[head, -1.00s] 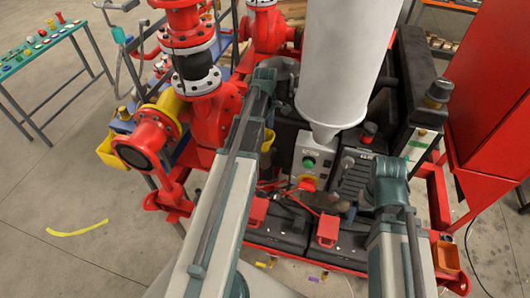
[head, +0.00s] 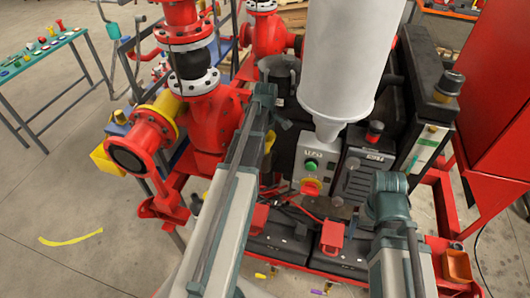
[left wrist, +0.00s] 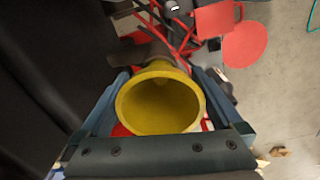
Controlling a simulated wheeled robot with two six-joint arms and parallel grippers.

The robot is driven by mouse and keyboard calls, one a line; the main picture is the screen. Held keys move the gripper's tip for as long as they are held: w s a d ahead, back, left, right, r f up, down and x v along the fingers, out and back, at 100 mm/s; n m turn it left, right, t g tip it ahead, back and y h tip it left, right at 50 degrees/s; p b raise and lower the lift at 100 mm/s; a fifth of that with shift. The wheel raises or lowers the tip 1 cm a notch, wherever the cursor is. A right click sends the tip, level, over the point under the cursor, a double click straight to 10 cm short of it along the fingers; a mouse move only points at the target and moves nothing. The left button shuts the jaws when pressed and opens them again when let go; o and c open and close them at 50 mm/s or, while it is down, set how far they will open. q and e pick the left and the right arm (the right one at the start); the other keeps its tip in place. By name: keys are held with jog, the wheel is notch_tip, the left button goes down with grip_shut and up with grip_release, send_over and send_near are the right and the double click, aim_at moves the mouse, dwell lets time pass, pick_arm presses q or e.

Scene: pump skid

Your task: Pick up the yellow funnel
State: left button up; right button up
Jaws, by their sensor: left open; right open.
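The yellow funnel (left wrist: 160,104) shows its wide round mouth to the left wrist camera. My left gripper (left wrist: 160,76) is open, with one finger on each side of the funnel; I cannot tell whether they touch it. In the head view only a small yellow part of the funnel (head: 269,141) shows beside my left forearm, left of the grey control box. My left fingers are not clear there. My right gripper (head: 342,208) is open and low in front of the control box, partly hidden by my right arm and hard to make out.
A white cylinder with a cone bottom (head: 345,60) hangs close to the right of my left arm. Red flanged pipes (head: 205,110) stand to the left. A red cabinet (head: 505,90) stands at the right.

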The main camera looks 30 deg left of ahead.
pick_arm(q)
jog(key=shift+r, duration=0.1)
jog(key=c, duration=1.3)
jog(key=shift+r, duration=0.1)
notch_tip(320, 180, up, 3)
jog(key=p, duration=0.3)
jog(key=shift+f, duration=0.2)
jog(key=shift+r+p, duration=0.5)
jog(key=shift+p, duration=0.05)
jog(key=s+d, duration=0.2)
jog(key=s, duration=0.2)
jog(key=s+d, duration=0.3)
jog(key=s, duration=0.2)
jog(key=s+d+r+p, duration=0.1)
jog(key=s+d, duration=0.2)
jog(key=s, duration=0.2)
